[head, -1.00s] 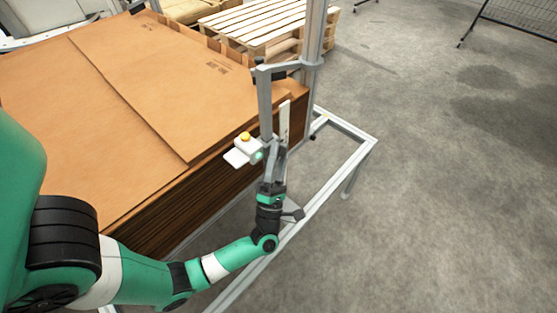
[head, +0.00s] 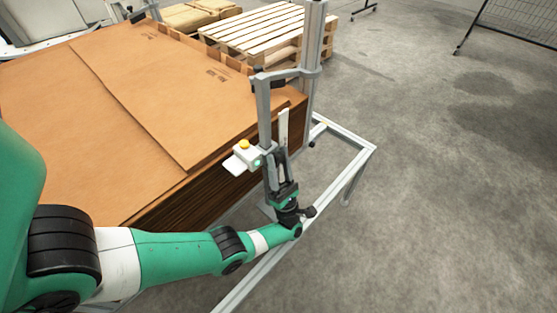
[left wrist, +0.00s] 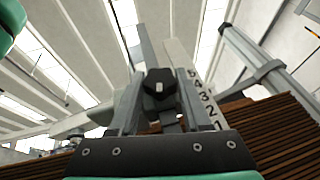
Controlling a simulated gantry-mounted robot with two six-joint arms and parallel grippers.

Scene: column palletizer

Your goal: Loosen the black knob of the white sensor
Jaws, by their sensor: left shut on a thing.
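The white sensor (head: 246,157), with a yellow button on top and a small green light, sits at the grey upright post beside the cardboard stack in the head view. My left gripper (head: 273,160) reaches up to the post from below, just right of the sensor. In the left wrist view the black knob (left wrist: 160,84) lies between the two fingers of my left gripper (left wrist: 160,98), which are shut on it. In the head view the knob is hidden behind the fingers. My right gripper is not in view.
A pale scale strip (head: 284,128) stands beside the post; its numbers (left wrist: 204,100) show in the left wrist view. The cardboard stack (head: 120,110) fills the left. A metal frame (head: 345,160) runs low on the right. A wooden pallet (head: 262,28) lies behind.

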